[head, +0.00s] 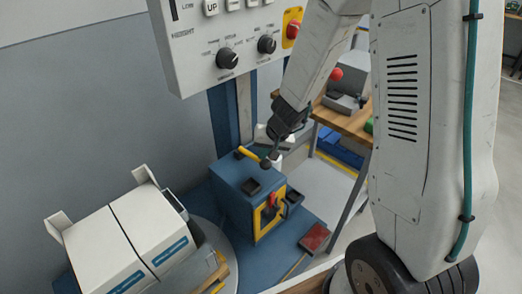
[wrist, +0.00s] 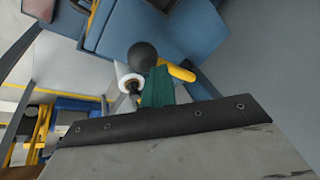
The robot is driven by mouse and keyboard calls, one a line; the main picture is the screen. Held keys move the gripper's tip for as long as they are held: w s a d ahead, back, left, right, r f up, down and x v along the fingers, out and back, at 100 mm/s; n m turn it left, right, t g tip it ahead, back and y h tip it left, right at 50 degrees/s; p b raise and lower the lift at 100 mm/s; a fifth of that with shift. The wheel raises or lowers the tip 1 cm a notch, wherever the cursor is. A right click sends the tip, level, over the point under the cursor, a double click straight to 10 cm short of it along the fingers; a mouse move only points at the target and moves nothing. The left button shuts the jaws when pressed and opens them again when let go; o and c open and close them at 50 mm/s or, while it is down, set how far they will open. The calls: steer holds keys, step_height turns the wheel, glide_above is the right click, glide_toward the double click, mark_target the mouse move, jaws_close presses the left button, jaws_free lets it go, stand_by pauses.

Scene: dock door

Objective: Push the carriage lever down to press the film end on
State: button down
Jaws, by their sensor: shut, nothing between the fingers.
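The carriage is a blue box (head: 236,190) on the mast. Its lever is a yellow bar (head: 248,153) ending in a black ball knob (head: 266,163). In the wrist view the knob (wrist: 143,57) and the yellow bar (wrist: 181,72) lie just beyond my fingertips. My gripper (head: 274,150) is shut and empty, close above the knob; its green fingers show in the wrist view (wrist: 158,78). I cannot tell whether they touch the knob. A white roll end (wrist: 130,83) shows beside the fingers. The film end is not clearly seen.
White boxes (head: 128,235) stand on a pallet at the lower left. A control panel (head: 228,50) with knobs and a red button hangs above. A red handle (head: 273,200) sits in a yellow frame on the carriage. A wooden table (head: 345,122) stands behind my arm.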

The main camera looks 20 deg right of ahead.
steer(key=shift+r, duration=0.1)
steer(key=shift+w+a+r, duration=0.1)
steer(key=shift+w+r, duration=0.2)
steer(key=shift+r, duration=0.4)
steer(key=shift+w+a+r, duration=0.15)
steer(key=shift+w+r, duration=0.15)
steer(key=shift+r, duration=0.45)
steer(key=shift+w+a+r, duration=0.1)
steer(key=shift+w+r, duration=0.2)
steer(key=shift+r, duration=0.4)
step_height(320, 180, up, 5)
glide_above(255, 156)
steer(key=shift+f, duration=0.2)
